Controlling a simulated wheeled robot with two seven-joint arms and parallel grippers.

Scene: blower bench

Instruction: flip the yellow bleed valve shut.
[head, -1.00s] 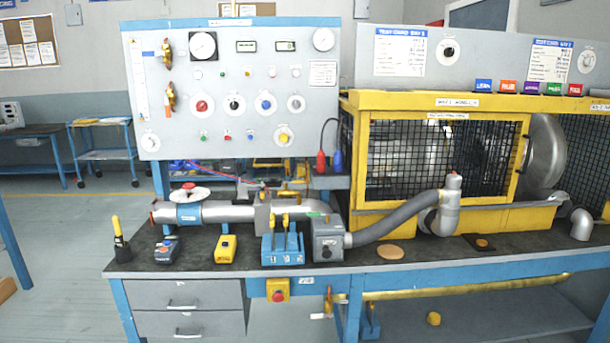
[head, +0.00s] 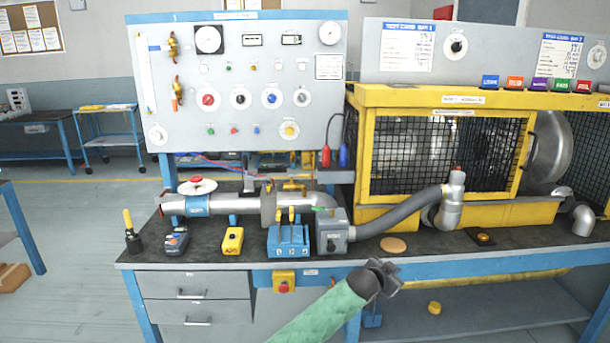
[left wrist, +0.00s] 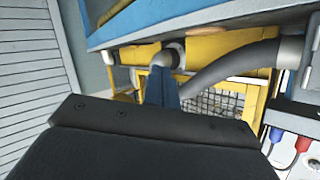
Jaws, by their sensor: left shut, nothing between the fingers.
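My left gripper (head: 386,279) is at the end of a green-sleeved arm, in front of the bench's front edge and right of its middle. It is shut and empty. In the left wrist view its dark body fills the lower part, with the narrow shut fingers (left wrist: 162,88) above it. A small valve with an upright yellow-orange lever, seen a second ago under the bench edge, is now covered by my arm in the head view. I cannot make out that valve in the left wrist view. My right gripper is not in view.
The bench front edge (head: 450,258) and the lower shelf (head: 490,305) lie close to the gripper. A yellow stop-button box (head: 284,282) hangs under the edge to the left. A grey hose (head: 405,218) and the yellow cage (head: 445,150) stand behind. A yellow knob (head: 434,308) lies on the shelf.

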